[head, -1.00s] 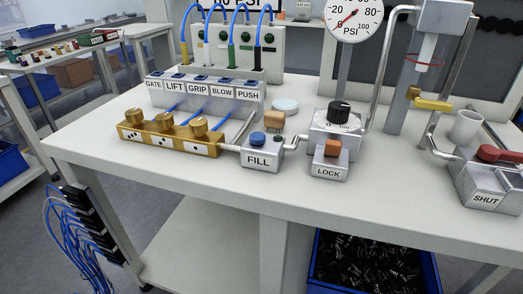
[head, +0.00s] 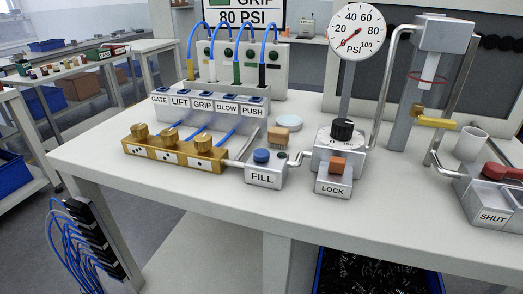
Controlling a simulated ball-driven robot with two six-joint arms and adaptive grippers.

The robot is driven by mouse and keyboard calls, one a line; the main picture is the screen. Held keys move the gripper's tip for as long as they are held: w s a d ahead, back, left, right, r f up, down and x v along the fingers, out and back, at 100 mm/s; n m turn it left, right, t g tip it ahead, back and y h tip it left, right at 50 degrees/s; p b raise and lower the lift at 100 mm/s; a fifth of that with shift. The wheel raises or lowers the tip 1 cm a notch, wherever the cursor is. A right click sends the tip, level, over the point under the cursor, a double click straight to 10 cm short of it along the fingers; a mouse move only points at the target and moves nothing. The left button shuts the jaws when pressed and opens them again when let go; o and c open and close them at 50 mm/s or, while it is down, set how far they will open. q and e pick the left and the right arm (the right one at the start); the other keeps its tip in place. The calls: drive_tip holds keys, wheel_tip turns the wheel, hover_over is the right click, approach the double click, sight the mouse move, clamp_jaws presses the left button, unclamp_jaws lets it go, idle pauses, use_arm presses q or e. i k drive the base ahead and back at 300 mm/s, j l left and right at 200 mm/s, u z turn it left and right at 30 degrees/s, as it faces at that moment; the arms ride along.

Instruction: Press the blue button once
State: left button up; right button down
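The blue button (head: 261,156) is a round cap on top of a small metal block labelled FILL (head: 263,176). The block stands near the front edge of the white table, in the middle of the head view. The button looks raised above the block, and nothing touches it. Neither of my grippers shows in the head view, so their state is hidden.
A brass manifold (head: 175,152) with several knobs joins the block from the left. An orange button (head: 338,164) tops the LOCK block (head: 332,187). A black dial (head: 342,129), PSI gauge (head: 356,30), red lever (head: 500,172) and white cup (head: 470,143) stand nearby.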

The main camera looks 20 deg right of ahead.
sight(260, 155)
drive_tip(key=z, duration=0.45)
drive_tip(key=i+j+z, duration=0.15)
drive_tip(key=j+z, duration=0.45)
drive_tip(key=i+j+z, duration=0.1)
drive_tip(key=j+z, duration=0.2)
drive_tip(key=j, duration=0.25)
drive_tip(key=i+j+z, duration=0.15)
drive_tip(key=j, duration=1.4)
drive_tip(key=k, duration=0.05)
